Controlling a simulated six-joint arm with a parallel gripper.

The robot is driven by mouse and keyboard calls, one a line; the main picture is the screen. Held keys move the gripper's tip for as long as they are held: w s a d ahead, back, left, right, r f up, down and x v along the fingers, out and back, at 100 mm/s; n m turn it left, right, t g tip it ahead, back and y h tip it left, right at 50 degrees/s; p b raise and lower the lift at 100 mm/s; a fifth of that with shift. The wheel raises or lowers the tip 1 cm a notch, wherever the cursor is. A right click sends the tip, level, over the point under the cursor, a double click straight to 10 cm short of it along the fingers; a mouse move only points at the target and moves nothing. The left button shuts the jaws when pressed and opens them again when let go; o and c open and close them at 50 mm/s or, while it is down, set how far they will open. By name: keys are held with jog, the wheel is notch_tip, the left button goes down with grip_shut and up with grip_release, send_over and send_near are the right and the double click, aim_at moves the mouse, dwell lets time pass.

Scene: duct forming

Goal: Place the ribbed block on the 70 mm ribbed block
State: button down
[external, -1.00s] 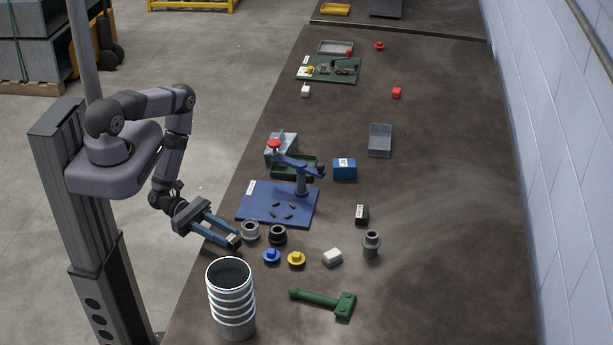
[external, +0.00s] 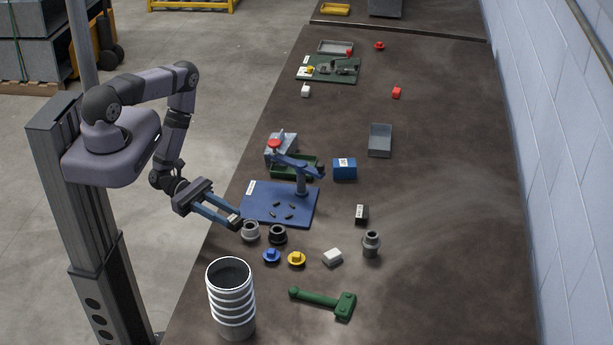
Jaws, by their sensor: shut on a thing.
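My gripper (external: 230,219) is shut on a small dark block with a pale label (external: 235,222), held at the fingertips above the left table edge, by the near corner of the blue board. I take it as the ribbed block; its ribs are too small to make out. A black block with a white label (external: 361,214) lies on the table to the right, well apart from my gripper. It may be the 70 mm ribbed block, but its size and label cannot be read. Nothing rests on it.
A grey ring (external: 250,232) and black ring (external: 278,235) stand just right of my gripper. The blue board (external: 257,205) with a clamp post lies behind.

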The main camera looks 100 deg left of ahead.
aim_at(228, 218)
jog(key=w+b, duration=0.1)
jog(key=w+d+m+h+b, duration=0.1)
jog(key=w+m+g+h+b, duration=0.1)
jog(key=shift+w+d+f, duration=0.35)
jog(key=shift+f, duration=0.05)
jog(key=shift+w+d+r+m+g+h+b, duration=1.25)
jog(key=shift+d+r+b, duration=1.15)
jog(key=shift+d+b, duration=2.55)
jog(key=shift+n+h, duration=0.25)
jog(key=shift+s+a+f, duration=0.1)
jog(key=shift+s+f, duration=0.05)
jog(key=shift+f, duration=1.55)
jog(key=shift+s+a+f, duration=0.1)
jog(key=shift+s+f, duration=0.05)
jog(key=shift+f, duration=1.5)
jog(key=shift+s+a+f, duration=0.1)
jog(key=shift+s+f, duration=0.05)
jog(key=shift+f, duration=1.55)
jog(key=shift+f+b, duration=0.15)
jog(key=shift+b, duration=0.15)
